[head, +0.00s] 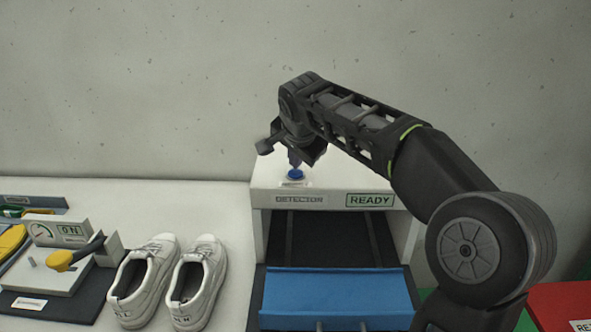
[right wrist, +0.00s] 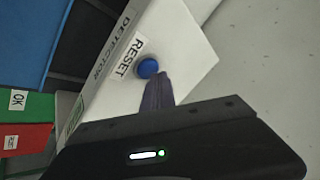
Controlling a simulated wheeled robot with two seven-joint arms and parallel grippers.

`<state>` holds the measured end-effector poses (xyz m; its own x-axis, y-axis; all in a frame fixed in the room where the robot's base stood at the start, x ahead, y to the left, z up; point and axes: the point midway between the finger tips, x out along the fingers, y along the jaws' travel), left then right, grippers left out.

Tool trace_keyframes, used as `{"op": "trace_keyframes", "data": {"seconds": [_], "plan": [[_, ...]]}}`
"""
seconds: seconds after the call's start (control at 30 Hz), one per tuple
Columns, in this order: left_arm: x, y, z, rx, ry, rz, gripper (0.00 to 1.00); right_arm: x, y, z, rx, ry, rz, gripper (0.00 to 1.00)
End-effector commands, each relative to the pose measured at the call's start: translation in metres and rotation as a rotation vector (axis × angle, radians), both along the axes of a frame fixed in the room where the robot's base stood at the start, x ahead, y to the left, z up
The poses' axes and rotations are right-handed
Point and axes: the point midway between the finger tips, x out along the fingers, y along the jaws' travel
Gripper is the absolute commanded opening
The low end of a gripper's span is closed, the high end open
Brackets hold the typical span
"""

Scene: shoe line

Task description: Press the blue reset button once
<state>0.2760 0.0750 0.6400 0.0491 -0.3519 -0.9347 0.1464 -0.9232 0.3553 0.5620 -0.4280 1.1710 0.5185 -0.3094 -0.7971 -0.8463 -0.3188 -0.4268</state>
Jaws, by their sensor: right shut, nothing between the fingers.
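The blue reset button (head: 296,174) sits on top of the white detector box (head: 325,185). It also shows in the right wrist view (right wrist: 148,68), beside a RESET label (right wrist: 130,58). My right gripper (head: 295,163) is shut and empty, pointing down, with its fingertips right at the button in the head view. In the right wrist view the closed fingers (right wrist: 158,90) end at the button's edge. I cannot tell whether they touch it or hover just above. My left gripper is not in view.
The detector's front carries a READY sign (head: 370,200). A blue flap (head: 337,292) lies before its opening. White shoes (head: 197,281) stand to the left, near a device with a yellow-tipped lever (head: 62,260). A red bin (head: 565,304) is at right.

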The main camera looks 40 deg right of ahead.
Motion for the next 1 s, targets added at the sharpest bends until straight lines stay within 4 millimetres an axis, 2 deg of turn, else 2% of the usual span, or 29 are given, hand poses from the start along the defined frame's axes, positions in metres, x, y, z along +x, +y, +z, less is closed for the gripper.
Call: {"op": "trace_keyframes", "data": {"seconds": [0.1,0.57,1.0], "plan": [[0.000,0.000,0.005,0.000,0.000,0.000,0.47,0.000,0.000,0.007,0.000,-0.001,0.000,0.00],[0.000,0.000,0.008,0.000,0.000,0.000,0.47,0.000,0.000,0.011,-0.001,-0.002,0.000,0.00],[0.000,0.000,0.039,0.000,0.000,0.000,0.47,0.000,0.000,0.053,0.000,-0.001,0.002,0.00]]}}
